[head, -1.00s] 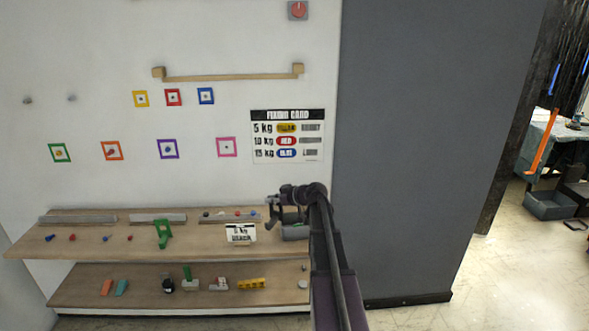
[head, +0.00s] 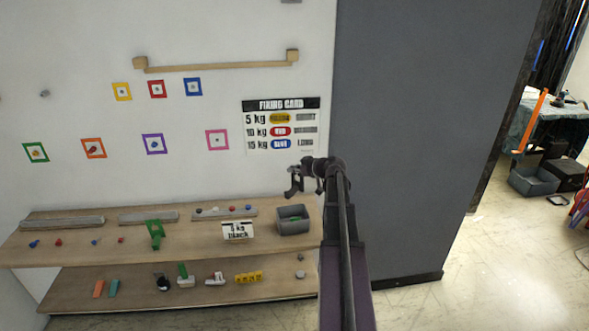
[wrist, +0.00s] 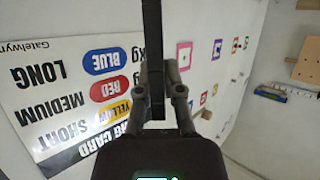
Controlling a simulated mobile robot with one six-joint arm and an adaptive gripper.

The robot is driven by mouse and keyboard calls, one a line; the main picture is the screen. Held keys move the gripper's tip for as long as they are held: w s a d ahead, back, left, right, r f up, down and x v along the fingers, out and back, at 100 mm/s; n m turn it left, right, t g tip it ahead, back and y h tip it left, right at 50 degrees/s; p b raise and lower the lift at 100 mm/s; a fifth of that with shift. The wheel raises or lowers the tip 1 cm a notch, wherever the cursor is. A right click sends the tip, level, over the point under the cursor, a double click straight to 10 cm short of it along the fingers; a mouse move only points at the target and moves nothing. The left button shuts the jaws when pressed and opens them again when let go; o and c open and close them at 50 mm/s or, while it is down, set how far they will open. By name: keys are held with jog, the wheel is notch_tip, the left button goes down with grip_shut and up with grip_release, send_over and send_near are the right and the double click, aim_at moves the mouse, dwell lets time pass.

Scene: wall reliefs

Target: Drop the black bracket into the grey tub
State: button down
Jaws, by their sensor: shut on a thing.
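My gripper (wrist: 160,85) is shut on the black bracket (wrist: 152,40), which shows in the wrist view as a dark upright bar between the fingers. In the head view my gripper (head: 297,181) is in front of the wall, above the right end of the upper shelf. The bracket is small and dark there and hard to tell from the fingers. The grey tub (head: 294,228) stands on the upper shelf at its right end, below my gripper and apart from it.
The upper shelf (head: 190,246) also holds a small sign (head: 237,230), a green piece (head: 154,232) and grey trays. The lower shelf (head: 215,294) holds several small items. A fixing card (head: 281,125) hangs behind my gripper. A grey wall (head: 415,140) stands to the right.

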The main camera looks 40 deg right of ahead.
aim_at(297, 182)
jog(key=shift+d+f, duration=0.1)
jog(key=shift+f, duration=0.1)
jog(key=shift+f+b, duration=2.85)
jog(key=shift+b, duration=0.1)
jog(key=c, duration=0.7)
grip_release()
jog(key=shift+r, duration=0.15)
